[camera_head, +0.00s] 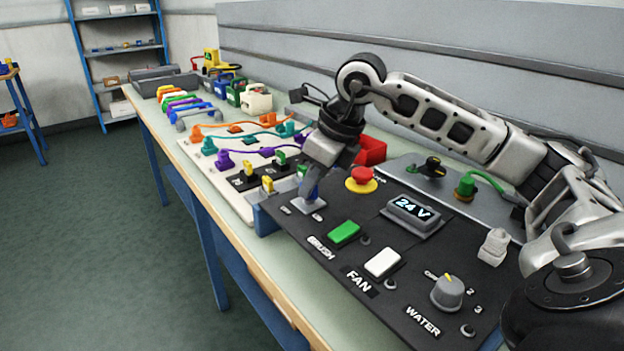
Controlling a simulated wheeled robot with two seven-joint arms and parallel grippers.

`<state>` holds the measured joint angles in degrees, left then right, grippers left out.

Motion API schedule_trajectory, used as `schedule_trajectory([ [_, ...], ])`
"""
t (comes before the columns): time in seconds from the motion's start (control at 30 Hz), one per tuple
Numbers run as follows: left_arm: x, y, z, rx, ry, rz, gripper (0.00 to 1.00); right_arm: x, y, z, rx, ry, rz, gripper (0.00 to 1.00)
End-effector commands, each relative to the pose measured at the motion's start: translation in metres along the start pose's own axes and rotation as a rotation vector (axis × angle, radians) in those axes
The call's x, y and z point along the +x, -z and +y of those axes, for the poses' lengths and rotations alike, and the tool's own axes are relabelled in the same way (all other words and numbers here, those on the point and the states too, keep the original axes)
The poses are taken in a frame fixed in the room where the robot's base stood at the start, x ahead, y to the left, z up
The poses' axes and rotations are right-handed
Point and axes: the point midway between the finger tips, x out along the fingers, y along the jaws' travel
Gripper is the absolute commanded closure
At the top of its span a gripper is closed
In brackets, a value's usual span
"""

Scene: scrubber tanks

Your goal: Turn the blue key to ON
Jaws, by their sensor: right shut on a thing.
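The blue key (311,193) stands in a light square lock plate (306,206) at the far left corner of the black control panel (318,252). My right arm comes in from the right, and its gripper (314,180) points down at the key from above. The jaws are shut on the key and hide most of it. Small pale labels lie beside the lock plate, too small to read, so I cannot tell which way the key is turned. My left gripper is not in view.
The panel also bears a red emergency button (362,177), a "24 V" display (413,210), a green switch (343,232), a white switch (382,262) and a grey WATER knob (447,291). A red bin (371,150) stands behind. A board with coloured cables (237,145) lies to the left.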

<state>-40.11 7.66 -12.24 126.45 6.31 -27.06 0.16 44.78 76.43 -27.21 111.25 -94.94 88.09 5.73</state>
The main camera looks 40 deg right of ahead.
Motion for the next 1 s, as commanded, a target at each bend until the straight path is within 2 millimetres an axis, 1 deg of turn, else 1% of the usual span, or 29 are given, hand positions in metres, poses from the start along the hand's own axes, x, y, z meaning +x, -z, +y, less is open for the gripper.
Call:
schedule_trajectory([
  [0.13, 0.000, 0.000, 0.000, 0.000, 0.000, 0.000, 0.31, -0.001, 0.000, -0.001, 0.003, 0.002, 0.000, 1.00],
  [0.17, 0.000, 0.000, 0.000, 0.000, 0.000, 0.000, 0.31, -0.001, 0.000, -0.001, 0.002, 0.002, 0.000, 0.82],
  [0.2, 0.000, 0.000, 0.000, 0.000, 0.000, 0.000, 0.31, -0.001, 0.000, -0.001, 0.002, 0.002, 0.000, 0.71],
  [0.23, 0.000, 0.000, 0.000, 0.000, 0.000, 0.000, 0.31, -0.001, 0.000, -0.001, 0.002, 0.002, 0.000, 0.65],
  [0.53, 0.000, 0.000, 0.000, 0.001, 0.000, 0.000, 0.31, -0.002, 0.000, 0.000, 0.001, 0.001, 0.000, 0.65],
  [0.67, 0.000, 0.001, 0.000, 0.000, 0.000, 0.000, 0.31, -0.013, -0.001, -0.001, 0.001, 0.003, -0.002, 0.65],
  [0.77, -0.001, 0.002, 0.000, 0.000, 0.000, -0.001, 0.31, -0.031, -0.001, -0.001, 0.001, 0.004, -0.004, 0.65],
  [1.0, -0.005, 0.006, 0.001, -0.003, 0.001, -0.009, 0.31, -0.092, -0.002, -0.001, 0.001, 0.003, -0.005, 0.65],
])
